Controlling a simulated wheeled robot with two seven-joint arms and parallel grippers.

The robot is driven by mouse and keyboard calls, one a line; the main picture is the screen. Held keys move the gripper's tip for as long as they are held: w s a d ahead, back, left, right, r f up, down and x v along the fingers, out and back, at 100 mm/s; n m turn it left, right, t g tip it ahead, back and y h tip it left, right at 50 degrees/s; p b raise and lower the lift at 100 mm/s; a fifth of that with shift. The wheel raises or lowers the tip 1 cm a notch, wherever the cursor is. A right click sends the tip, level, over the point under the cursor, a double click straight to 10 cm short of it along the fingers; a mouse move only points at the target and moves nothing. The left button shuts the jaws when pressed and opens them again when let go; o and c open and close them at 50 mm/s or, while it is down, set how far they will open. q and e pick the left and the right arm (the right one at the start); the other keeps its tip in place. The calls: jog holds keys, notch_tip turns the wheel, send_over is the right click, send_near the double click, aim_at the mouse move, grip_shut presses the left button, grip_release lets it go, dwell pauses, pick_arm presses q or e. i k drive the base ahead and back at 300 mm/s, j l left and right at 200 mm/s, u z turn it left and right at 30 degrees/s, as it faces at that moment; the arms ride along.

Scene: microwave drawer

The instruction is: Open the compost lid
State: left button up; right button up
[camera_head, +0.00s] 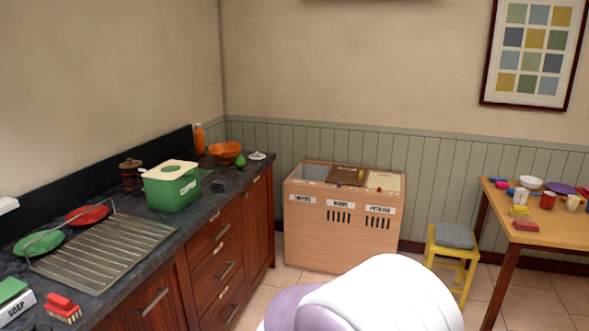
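A green box-shaped caddy (172,189) with a small white label stands on the dark counter at the left; the label is too small to read. A cream lid (171,170) lies flat across its top and looks closed. A wooden sorting bin (335,235) stands on the floor by the back wall, with three labelled sections. Its left section looks open, its middle has a brown lid (347,175) and its right a cream lid (386,181). I cannot tell from the labels which container is the compost. Neither of my grippers is in view.
The counter (225,185) also holds an orange bowl (224,152), a dark red jar (131,176), a wire rack (105,250), plates and a soap box (15,301). A yellow stool (449,263) and a cluttered wooden table (555,236) stand at the right.

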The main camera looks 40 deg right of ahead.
aim_at(171, 171)
jog(key=z, duration=0.65)
jog(key=i+l+u, duration=0.2)
jog(key=i+l, duration=0.35)
jog(key=i, duration=0.2)
jog(key=i+l+u, duration=0.15)
jog(key=i+l, duration=0.5)
jog(key=i+l+u, duration=0.2)
jog(key=i+l, duration=0.55)
jog(key=i+l+u, duration=0.15)
jog(key=i+l, duration=0.45)
jog(key=l, duration=0.25)
